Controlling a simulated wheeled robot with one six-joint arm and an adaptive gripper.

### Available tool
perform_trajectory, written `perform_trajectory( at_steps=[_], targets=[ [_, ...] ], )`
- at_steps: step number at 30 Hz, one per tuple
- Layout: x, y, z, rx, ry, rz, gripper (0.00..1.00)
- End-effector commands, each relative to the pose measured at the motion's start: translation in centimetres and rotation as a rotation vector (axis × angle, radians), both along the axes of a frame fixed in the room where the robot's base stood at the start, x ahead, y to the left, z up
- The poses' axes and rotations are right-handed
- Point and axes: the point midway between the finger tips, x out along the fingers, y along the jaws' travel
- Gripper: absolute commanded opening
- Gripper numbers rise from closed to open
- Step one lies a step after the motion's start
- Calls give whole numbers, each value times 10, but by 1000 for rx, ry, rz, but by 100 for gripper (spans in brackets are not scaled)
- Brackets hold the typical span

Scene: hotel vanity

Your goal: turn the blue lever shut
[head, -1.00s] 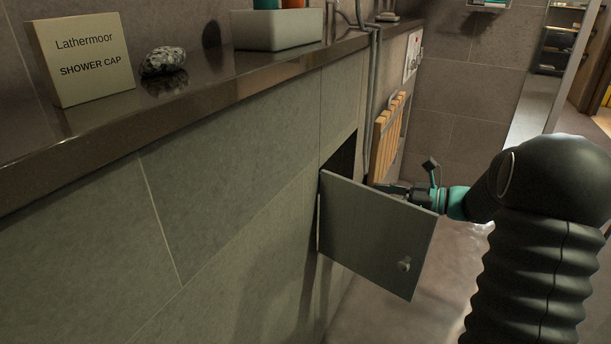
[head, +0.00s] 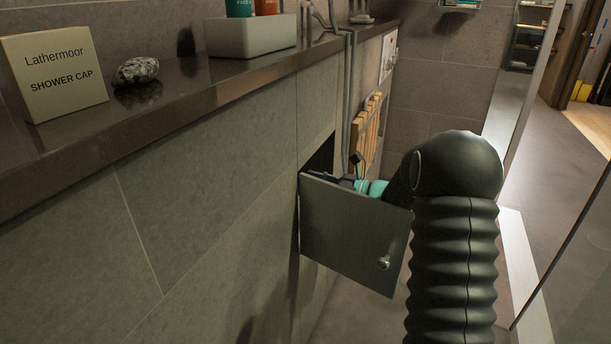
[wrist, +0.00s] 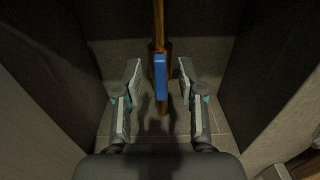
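The blue lever (wrist: 160,77) shows in the wrist view, on a copper-coloured pipe (wrist: 158,22) that runs down from the top of the picture. The lever lies lengthwise along the pipe. My gripper (wrist: 160,72) is open, with one finger on each side of the lever and a gap on both sides. The fingers seem not to touch it. In the head view the lever is hidden behind the open grey hatch door (head: 352,240), and my gripper is mostly hidden there too.
The hatch opening (head: 320,158) is dark, in the tiled wall below a dark counter (head: 170,95). A wooden slatted piece (head: 367,130) hangs just beyond it. In the wrist view, dark walls stand close on both sides of my gripper.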

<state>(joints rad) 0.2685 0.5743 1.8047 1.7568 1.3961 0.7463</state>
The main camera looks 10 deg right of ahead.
Motion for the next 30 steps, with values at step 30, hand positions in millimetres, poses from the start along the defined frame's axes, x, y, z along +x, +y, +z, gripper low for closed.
perform_trajectory(
  at_steps=[30],
  targets=[
    [12, 20, 0, 3, 6, -1, 0]
  ],
)
